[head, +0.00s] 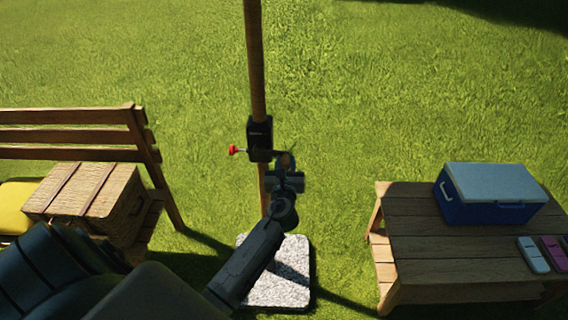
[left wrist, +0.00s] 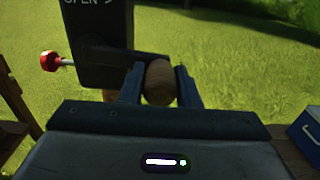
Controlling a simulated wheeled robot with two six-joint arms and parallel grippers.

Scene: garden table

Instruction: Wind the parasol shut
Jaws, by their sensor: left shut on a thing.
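The parasol's wooden pole (head: 255,65) stands upright, its canopy out of view. A black crank housing (head: 260,138) is fixed on the pole, with a red knob (head: 234,150) sticking out on its left. The housing also shows in the left wrist view (left wrist: 98,45), with part of the lettering "OPEN >". My left gripper (head: 285,165) is at the housing's lower right. In the left wrist view its fingers (left wrist: 160,88) are shut on a round wooden crank handle (left wrist: 158,80). My right gripper is not in view.
A pale stone base (head: 285,265) stands under the pole. A wooden bench (head: 70,137) with a wicker basket (head: 88,198) and a yellow cushion (head: 14,205) is at left. A wooden table (head: 430,240) with a blue cooler (head: 490,194) is at right. Open grass lies behind.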

